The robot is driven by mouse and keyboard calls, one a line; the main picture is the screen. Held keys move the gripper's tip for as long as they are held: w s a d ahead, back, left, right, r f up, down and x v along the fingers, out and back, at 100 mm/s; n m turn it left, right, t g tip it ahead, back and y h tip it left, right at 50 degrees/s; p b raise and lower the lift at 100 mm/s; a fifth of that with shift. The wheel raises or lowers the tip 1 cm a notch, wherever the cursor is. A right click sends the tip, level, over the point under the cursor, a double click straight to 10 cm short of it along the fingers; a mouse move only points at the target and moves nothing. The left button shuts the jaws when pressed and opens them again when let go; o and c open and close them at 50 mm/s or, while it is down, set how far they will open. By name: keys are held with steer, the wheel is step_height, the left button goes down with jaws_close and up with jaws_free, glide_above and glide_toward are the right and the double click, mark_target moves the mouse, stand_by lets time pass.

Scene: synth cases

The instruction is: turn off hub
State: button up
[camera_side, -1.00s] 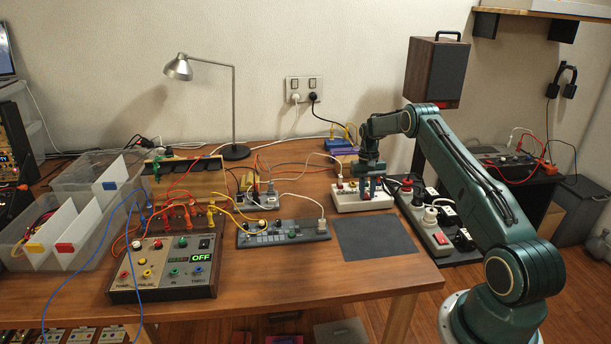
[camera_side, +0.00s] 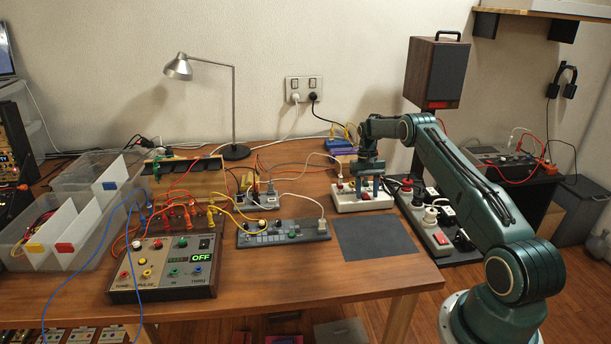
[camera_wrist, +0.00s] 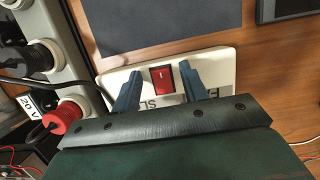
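A white power strip (camera_side: 364,207) lies near the right end of the table; it also shows in the wrist view (camera_wrist: 211,62). Its red rocker switch (camera_wrist: 162,79) bears a white line mark and looks lit or bright. Part of the lettering on the strip shows, but my gripper covers the rest, so I cannot tell its name. My gripper (camera_side: 367,190) is over the strip, pointing down. In the wrist view my gripper (camera_wrist: 159,72) is open, with one blue finger on each side of the switch and nothing between them but the switch below.
A dark mat (camera_side: 377,238) lies in front of the strip. A grey strip (camera_side: 282,234) is to its left, and a control box (camera_side: 165,270) reading OFF is at front left. A second outlet strip (camera_side: 435,228) with plugs stands to the right, close to my gripper. Cables cross the table behind.

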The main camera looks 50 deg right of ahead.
mark_target(365, 195)
steer(key=shift+v, duration=0.8)
step_height(365, 195, up, 8)
steer(key=shift+r, duration=0.2)
steer(key=shift+w+d, duration=0.1)
steer(key=shift+d, duration=0.05)
